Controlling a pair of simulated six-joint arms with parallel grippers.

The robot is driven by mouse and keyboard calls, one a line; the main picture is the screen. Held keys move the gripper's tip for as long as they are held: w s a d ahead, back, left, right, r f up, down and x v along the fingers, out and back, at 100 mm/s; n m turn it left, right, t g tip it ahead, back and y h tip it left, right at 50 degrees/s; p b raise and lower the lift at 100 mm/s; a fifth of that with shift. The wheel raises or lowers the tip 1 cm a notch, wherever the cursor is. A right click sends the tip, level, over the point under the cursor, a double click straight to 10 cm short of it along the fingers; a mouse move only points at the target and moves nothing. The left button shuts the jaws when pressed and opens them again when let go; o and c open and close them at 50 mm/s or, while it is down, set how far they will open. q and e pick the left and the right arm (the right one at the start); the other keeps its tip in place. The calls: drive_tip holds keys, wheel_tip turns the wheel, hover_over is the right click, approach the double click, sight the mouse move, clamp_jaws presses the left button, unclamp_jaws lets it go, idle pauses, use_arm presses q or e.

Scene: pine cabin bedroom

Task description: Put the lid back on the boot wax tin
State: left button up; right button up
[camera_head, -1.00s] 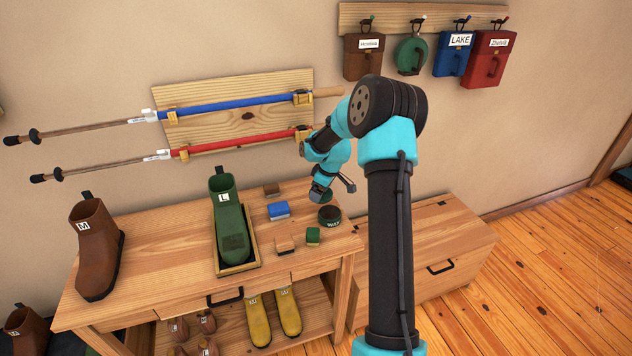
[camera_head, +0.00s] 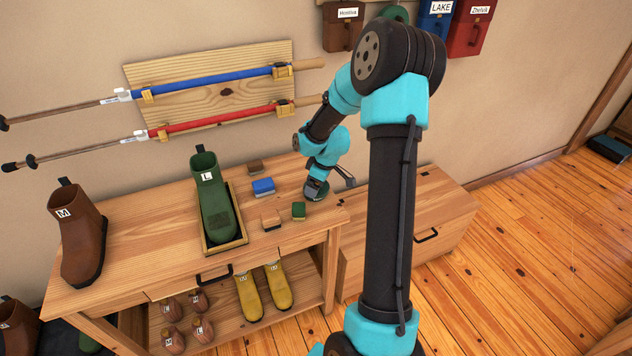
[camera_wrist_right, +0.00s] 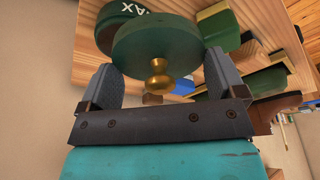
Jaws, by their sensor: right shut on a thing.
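In the right wrist view, a round green lid (camera_wrist_right: 157,48) with a brass knob (camera_wrist_right: 158,76) is between the fingers of my right gripper (camera_wrist_right: 160,78), which is shut on it. The dark green boot wax tin (camera_wrist_right: 125,24), with part of its white WAX lettering showing, is just beyond the lid, partly covered by it. I cannot tell whether lid and tin touch. In the head view my right gripper (camera_head: 317,189) is low at the right end of the bench and largely hides the tin. My left gripper is not in view.
On the wooden bench (camera_head: 130,235), a blue-topped brush (camera_head: 263,186), a green-topped block (camera_head: 298,211) and brown blocks lie left of my gripper. A green boot (camera_head: 212,200) stands in a tray, and a brown boot (camera_head: 84,240) at the left.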

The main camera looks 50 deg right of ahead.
drive_tip(key=w+d+r, duration=0.3)
drive_tip(key=shift+w+d+r, duration=0.2)
drive_tip(key=shift+w+d, duration=0.15)
drive_tip(key=shift+d, duration=0.05)
drive_tip(key=shift+f, duration=0.1)
idle(0.4)
drive_tip(key=shift+f, duration=3.15)
drive_tip(key=shift+f, duration=0.15)
drive_tip(key=o, duration=0.6)
